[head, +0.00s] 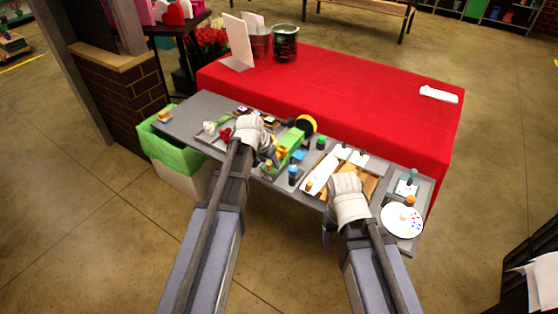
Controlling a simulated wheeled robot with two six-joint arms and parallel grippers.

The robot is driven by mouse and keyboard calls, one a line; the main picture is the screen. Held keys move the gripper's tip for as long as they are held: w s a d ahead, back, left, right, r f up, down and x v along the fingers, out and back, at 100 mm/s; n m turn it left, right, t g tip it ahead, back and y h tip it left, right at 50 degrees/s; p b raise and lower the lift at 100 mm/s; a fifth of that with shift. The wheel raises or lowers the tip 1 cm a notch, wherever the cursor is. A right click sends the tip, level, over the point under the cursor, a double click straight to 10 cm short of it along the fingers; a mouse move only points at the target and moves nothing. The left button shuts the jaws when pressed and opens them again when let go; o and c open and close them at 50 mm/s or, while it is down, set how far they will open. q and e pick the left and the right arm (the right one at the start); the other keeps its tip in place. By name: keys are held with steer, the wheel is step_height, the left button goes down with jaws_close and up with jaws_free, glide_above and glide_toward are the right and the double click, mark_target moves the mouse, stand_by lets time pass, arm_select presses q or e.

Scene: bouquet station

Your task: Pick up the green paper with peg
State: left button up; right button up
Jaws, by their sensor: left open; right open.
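A bright green piece (289,141), apparently the green paper, lies near the middle of the grey table (190,115). A peg on it is too small to make out. My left gripper (267,150) is right beside the green piece, over its left side, and hides part of it. It is open; whether it touches the paper cannot be told. My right gripper (348,188) is open over the front edge of the table, by a wooden tray (371,186) with white pieces. Its fingertips are mostly hidden behind its own body.
A paint palette (401,220) lies at the right end. Behind is a mostly clear red-covered table (370,95). A green-lined bin (168,150) stands left.

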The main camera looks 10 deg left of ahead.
arm_select(q)
jaws_close()
stand_by(1.3)
